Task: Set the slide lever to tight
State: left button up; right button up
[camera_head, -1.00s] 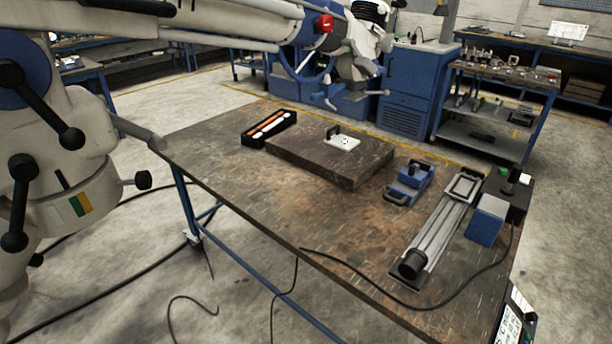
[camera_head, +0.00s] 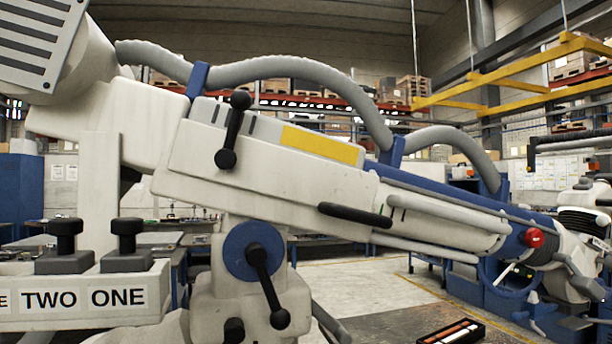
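A second black lever (camera_head: 268,285) sits on a blue round hub (camera_head: 253,250) on the joint below and slants down to the right. Another black knob (camera_head: 233,330) shows at the bottom edge, partly cut off. No readable marking tells which one is the slide lever or which way is tight. Neither gripper is in view.
A white holder marked TWO ONE (camera_head: 83,298) with two black knobs is at lower left. A yellow plate (camera_head: 320,145) and a black handle (camera_head: 355,214) are on the boom. A red knob (camera_head: 534,238) is at right. A black tray (camera_head: 452,333) lies on the table at the bottom.

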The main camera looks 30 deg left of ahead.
aim_at(224, 159)
jog(key=k, duration=0.5)
jog(key=u, duration=1.2)
jog(key=i, duration=0.5)
jog(key=z, duration=1.6)
jog(key=i, duration=1.05)
jog(key=u, duration=3.15)
